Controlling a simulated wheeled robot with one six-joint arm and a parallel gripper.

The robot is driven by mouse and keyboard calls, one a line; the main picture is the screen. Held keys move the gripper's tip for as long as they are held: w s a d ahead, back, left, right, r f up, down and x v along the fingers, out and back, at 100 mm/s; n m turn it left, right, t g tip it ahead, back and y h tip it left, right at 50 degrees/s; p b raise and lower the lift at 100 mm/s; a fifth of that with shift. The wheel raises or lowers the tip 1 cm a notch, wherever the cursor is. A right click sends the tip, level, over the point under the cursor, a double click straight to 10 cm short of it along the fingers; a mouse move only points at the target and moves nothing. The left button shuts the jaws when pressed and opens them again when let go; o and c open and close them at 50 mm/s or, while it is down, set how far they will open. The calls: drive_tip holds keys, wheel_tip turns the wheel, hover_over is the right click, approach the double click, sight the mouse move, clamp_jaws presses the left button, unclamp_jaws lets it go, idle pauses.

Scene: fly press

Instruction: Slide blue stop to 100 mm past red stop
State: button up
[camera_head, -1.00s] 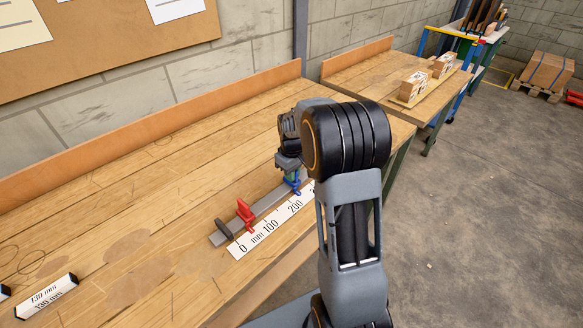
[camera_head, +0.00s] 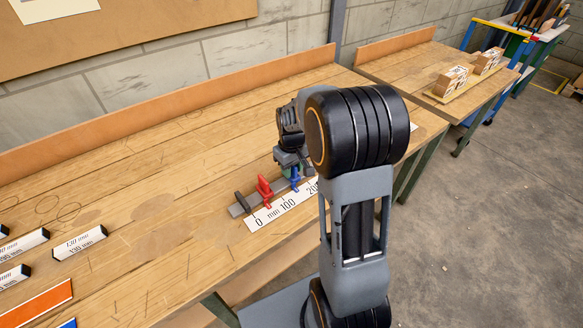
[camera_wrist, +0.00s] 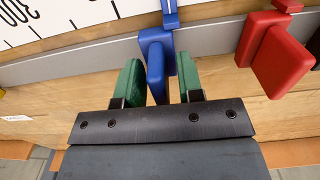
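The blue stop (camera_head: 295,177) sits on a grey metal rail (camera_head: 280,186) on the workbench. It shows large in the wrist view (camera_wrist: 155,60), between the two green fingers of my gripper (camera_wrist: 158,72).
A dark end piece (camera_head: 242,202) closes the rail's left end. White labelled blocks (camera_head: 80,243) lie at the bench's left. A second bench with wooden blocks (camera_head: 452,80) stands behind at right. The bench (camera_head: 150,265) is clear between the labelled blocks and the scale.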

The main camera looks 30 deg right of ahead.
wheel_tip(320, 180, up, 14)
drive_tip(key=shift+f+p, duration=0.1)
drive_tip(key=shift+p, duration=0.4)
idle(0.3)
idle(0.4)
